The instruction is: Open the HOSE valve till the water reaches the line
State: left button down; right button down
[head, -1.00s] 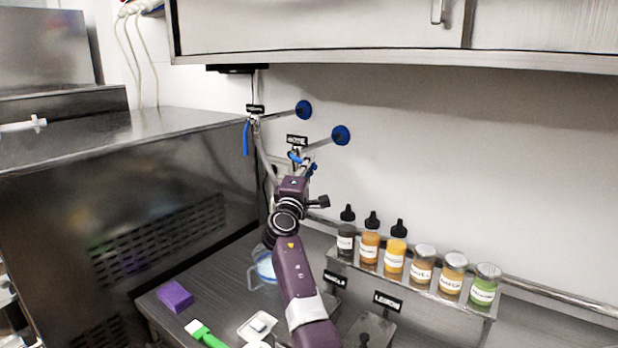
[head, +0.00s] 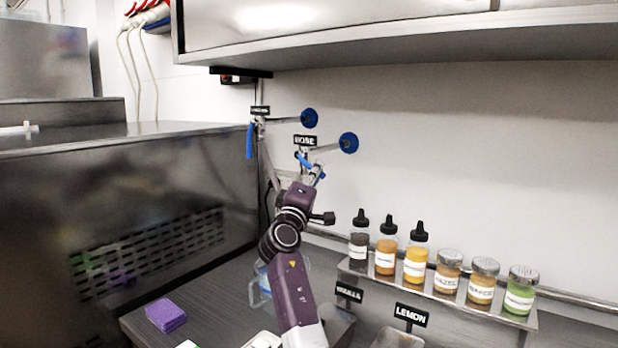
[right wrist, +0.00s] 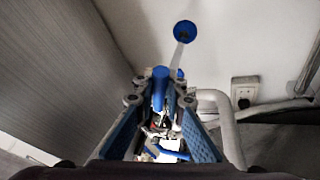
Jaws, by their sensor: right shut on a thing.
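The HOSE sign (head: 305,140) hangs on the wall above a valve with a blue lever (head: 303,161). My right gripper (head: 313,174) is at this valve, its arm rising from the bottom of the head view. In the right wrist view the gripper's fingers (right wrist: 165,112) are on either side of the blue lever (right wrist: 159,88) and shut on it. A clear container (head: 265,284) stands on the counter below, mostly hidden behind my arm. Its water level and line cannot be made out. My left gripper is not in view.
A second valve with a blue lever (head: 249,141) hanging down is left of the HOSE valve. Blue round knobs (head: 349,142) stick out nearby. Bottles and jars stand on a metal rack (head: 440,290) at right. A purple sponge-like block (head: 165,315) lies on the counter.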

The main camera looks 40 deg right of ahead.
jog(key=shift+w+a+f, duration=0.1)
jog(key=c, duration=2.4)
grip_release()
jog(key=o, duration=0.4)
jog(key=shift+o, duration=0.2)
jog(key=shift+a, duration=0.1)
jog(key=v, duration=1.2)
